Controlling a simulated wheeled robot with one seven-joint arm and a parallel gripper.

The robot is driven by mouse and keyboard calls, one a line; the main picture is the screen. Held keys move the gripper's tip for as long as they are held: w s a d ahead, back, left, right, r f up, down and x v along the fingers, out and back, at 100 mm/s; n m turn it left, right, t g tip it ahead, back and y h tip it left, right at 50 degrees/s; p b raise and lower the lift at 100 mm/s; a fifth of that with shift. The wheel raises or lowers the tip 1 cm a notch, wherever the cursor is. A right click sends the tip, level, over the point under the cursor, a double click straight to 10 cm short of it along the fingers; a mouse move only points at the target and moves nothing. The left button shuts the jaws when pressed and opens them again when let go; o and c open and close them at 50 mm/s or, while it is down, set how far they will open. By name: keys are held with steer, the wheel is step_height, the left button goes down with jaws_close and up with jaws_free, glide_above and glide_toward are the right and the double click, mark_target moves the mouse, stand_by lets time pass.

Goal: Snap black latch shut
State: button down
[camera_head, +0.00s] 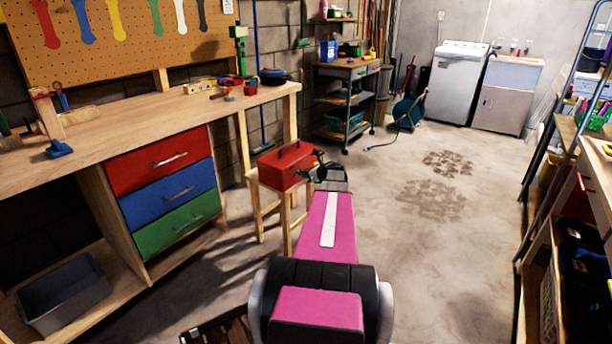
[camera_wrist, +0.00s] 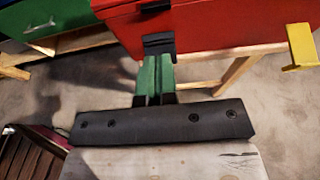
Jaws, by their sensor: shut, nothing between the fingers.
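A red toolbox (camera_head: 287,165) sits on a small wooden stool (camera_head: 267,184), and its front fills the top of the wrist view (camera_wrist: 215,28). A black latch (camera_wrist: 158,44) is on the box's front face, just below the lid seam. My gripper (camera_wrist: 154,82) shows green fingers shut together and empty, their tips right at the latch's lower end. I cannot tell whether they touch it. In the head view my gripper (camera_head: 322,172) is small and dark beside the box's right end, and the latch cannot be made out there.
A wooden workbench (camera_head: 110,118) with red, blue and green drawers stands left of the stool. A grey bin (camera_head: 62,292) is on its lower shelf. A shelf unit (camera_head: 346,98) is behind. The concrete floor to the right is open.

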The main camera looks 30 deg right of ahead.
steer(key=shift+w+r, duration=0.15)
steer(key=shift+r, duration=0.1)
stand_by(0.7)
steer(key=shift+w+a+r, duration=0.25)
steer(key=shift+w+r, duration=0.3)
steer(key=shift+r, duration=0.1)
stand_by(0.6)
steer(key=shift+w+a+r, duration=0.25)
steer(key=shift+w+r, duration=0.25)
steer(key=shift+w, duration=0.05)
steer(key=shift+w+r, duration=0.1)
stand_by(0.6)
steer(key=shift+r, duration=0.75)
